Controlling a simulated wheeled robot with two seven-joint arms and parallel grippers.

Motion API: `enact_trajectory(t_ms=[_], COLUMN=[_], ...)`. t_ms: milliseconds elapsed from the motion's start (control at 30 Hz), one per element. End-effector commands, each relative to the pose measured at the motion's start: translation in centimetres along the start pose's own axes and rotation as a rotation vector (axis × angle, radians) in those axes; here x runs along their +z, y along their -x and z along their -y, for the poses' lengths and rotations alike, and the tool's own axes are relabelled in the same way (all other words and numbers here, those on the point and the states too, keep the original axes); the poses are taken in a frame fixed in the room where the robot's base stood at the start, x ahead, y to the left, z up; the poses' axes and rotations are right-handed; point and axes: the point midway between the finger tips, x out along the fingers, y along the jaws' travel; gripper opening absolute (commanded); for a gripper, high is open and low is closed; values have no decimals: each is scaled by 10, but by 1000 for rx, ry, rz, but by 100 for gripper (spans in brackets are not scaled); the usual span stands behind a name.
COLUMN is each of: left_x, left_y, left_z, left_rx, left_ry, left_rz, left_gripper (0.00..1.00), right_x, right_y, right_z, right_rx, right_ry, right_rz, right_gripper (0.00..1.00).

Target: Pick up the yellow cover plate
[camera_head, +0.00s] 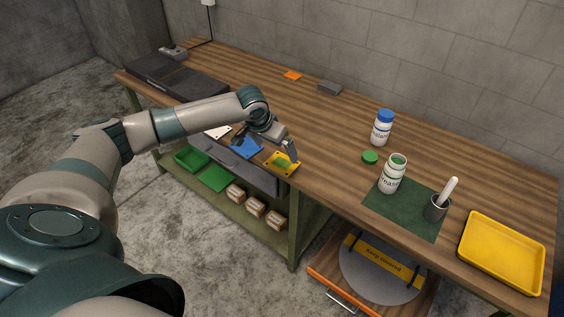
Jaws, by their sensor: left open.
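The yellow cover plate (281,166) lies flat near the front edge of the wooden workbench, with small dark holes near its corners. My left gripper (268,147) is open and hangs just above and beside the plate, with one finger over its upper right part. Whether that finger touches the plate cannot be told. A blue plate (246,149) lies just left of the yellow one, and a white plate (217,132) lies further left, partly behind my arm. My right gripper is not in view.
On the workbench (330,130) stand a blue-capped bottle (381,130), an open bottle (392,175) on a green mat (412,215), a green cap (370,157), a mortar with pestle (437,207) and a yellow tray (500,252). A grey block (329,87) and orange piece (292,75) lie behind.

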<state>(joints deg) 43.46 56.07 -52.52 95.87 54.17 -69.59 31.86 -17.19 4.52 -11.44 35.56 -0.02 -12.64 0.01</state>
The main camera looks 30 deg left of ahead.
Motion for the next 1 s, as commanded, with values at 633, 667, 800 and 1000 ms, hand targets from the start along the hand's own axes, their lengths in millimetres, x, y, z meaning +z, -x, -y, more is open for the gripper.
enact_trajectory(t_ms=[633,667,800,1000], left_x=[1,1,3,7], left_y=[-26,-27,-37,-62], left_z=[0,0,-2,-4], left_rx=[0,0,0,0], left_ry=[1,1,0,2], left_rz=[1,1,2,2], left_gripper=[100,100,100,100], right_x=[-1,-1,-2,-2], right_y=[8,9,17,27], right_z=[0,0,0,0], right_rx=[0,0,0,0], right_ry=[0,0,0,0], right_rz=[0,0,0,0], right_gripper=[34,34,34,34])
